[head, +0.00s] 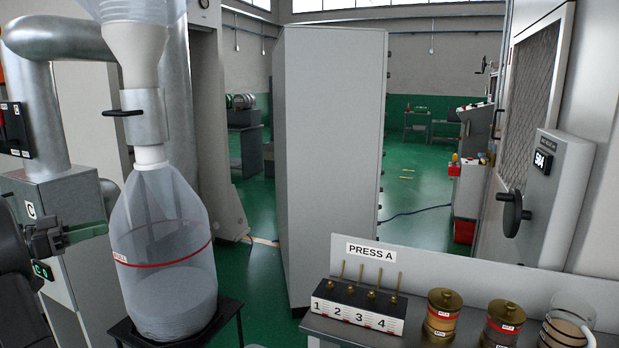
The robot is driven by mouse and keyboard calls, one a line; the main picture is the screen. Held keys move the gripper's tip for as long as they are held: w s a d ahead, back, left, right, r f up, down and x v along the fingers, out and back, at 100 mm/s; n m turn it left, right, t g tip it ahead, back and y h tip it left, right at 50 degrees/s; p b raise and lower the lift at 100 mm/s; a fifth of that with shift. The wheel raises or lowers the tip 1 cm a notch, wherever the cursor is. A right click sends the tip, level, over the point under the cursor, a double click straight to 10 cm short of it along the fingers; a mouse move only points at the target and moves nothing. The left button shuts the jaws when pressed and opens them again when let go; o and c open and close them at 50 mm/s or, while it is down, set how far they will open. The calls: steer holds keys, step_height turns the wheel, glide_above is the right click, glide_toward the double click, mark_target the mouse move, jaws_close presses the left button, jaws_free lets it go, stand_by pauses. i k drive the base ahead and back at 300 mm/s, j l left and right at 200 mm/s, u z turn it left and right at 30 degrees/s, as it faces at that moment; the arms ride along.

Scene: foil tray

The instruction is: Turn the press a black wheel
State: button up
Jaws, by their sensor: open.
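The black wheel (513,213) is a hand wheel with a small crank knob. It is on the left side of a grey box (556,200) with a dark display, at the right of the head view, and shows nearly edge-on. A white "PRESS A" sign (371,251) stands on the bench below and left of it. My gripper (76,250) is at the left edge, partly cut off, with its jaws open and nothing visible between them. It is far to the left of the wheel and not touching it.
A black numbered block (359,305) with upright pins and several jars (443,312) are on the bench (480,262). A tall grey cabinet (332,150) stands mid-view. Green floor shows behind.

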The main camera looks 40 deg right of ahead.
mark_target(513, 214)
steer(key=l+u, duration=0.2)
steer(key=u, duration=1.5)
steer(key=k+u, duration=0.1)
steer(key=u, duration=0.65)
steer(key=k+u, duration=0.15)
steer(key=u, duration=0.2)
steer(key=k+l+z, duration=0.15)
steer(key=z, duration=0.85)
steer(key=l+z, duration=0.15)
steer(key=z, duration=0.4)
steer(key=k+l+z, duration=0.1)
steer(key=z, duration=0.45)
steer(key=l+z, duration=0.1)
steer(key=z, duration=0.45)
steer(key=l+z, duration=0.1)
steer(key=z, duration=1.05)
steer(key=i+z, duration=0.1)
steer(key=z, duration=0.45)
steer(key=i+l+z, duration=0.1)
steer(key=z, duration=0.45)
